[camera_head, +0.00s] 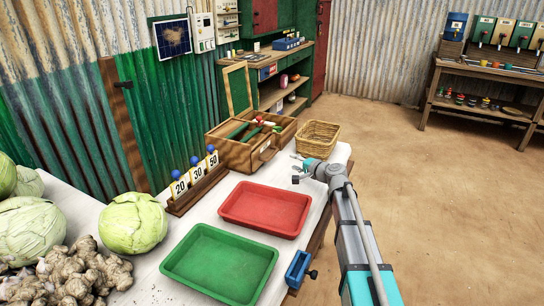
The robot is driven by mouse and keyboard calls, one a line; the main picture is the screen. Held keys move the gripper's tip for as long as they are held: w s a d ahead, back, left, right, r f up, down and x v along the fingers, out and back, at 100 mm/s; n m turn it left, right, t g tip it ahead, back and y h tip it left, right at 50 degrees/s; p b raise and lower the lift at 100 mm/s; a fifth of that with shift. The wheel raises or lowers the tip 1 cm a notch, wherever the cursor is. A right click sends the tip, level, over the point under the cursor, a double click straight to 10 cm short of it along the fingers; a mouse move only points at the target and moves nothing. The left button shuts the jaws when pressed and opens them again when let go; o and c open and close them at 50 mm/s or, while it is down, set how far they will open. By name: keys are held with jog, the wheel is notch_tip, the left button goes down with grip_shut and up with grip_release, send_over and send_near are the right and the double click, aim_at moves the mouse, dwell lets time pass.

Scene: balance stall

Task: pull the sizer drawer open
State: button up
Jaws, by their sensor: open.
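A wooden box (232,154) stands on the white table, with a raised green panel (238,89) in a wooden frame behind it. It appears to be the sizer. Its front has a dark handle (267,152), and green and red items lie in its open top. How far its drawer stands out is hard to tell. My gripper (297,168) is open and empty, to the right of the handle and apart from it, over the table's right side.
A wicker basket (318,139) stands just behind my gripper. Red (265,232) and green (178,264) trays lie in front. Number cards (197,173) stand left of the box. A blue clamp (297,268) sits at the table's right edge. Open floor (440,210) lies to the right.

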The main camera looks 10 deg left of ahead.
aim_at(273, 153)
jog(key=b+x, duration=0.2)
jog(key=x, duration=1)
jog(key=shift+w+a+f, duration=0.1)
jog(key=shift+w+a, duration=0.15)
jog(key=shift+w, duration=0.05)
grip_shut()
